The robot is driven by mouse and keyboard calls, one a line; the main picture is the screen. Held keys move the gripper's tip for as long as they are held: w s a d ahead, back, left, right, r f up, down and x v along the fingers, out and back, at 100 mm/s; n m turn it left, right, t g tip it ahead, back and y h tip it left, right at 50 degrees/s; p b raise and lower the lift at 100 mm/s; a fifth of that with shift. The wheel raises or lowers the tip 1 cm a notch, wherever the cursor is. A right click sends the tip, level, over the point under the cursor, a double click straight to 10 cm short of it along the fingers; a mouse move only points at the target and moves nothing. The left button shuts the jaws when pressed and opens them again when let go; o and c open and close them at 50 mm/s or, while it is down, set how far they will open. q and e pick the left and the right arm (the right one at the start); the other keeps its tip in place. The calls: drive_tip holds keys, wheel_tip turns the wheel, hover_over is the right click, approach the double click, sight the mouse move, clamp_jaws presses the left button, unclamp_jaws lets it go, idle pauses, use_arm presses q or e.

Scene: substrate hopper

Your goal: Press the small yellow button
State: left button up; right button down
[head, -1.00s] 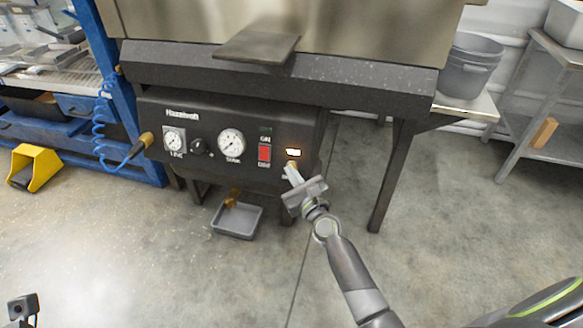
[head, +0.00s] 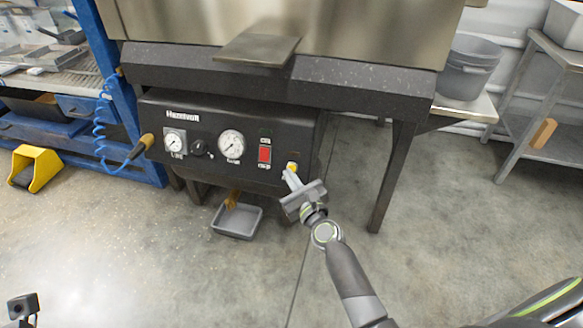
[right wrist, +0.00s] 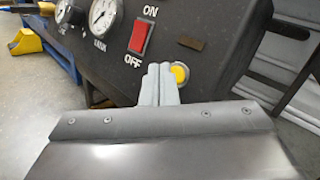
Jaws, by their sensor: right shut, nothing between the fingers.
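The small yellow button (head: 292,166) is at the right end of the black control panel, below a small rectangular window. In the right wrist view the round button (right wrist: 180,74) shows just right of my fingertips, in a pale ring. My right gripper (head: 289,177) is shut and empty, its fingers pointing at the panel just below the button. In the right wrist view its closed fingers (right wrist: 159,76) overlap the ring's left side; I cannot tell whether they touch it. My left gripper is not in view.
A red ON/OFF switch (head: 264,154) and two round gauges, one of them the larger gauge (head: 231,145), sit left of the button. A grey tray (head: 237,221) lies below the panel. A metal leg (head: 391,178) stands to the right.

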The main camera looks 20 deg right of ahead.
drive_tip(key=shift+s+a+r+p, duration=0.25)
drive_tip(key=shift+s+a, duration=0.2)
drive_tip(key=shift+s, duration=0.2)
drive_tip(key=shift+s+a+r+p, duration=0.3)
drive_tip(key=shift+s+a, duration=0.15)
drive_tip(key=shift+s, duration=0.2)
drive_tip(key=shift+s+a+r+p, duration=0.25)
drive_tip(key=shift+s+a, duration=0.2)
drive_tip(key=shift+s, duration=0.2)
drive_tip(key=shift+d, duration=0.1)
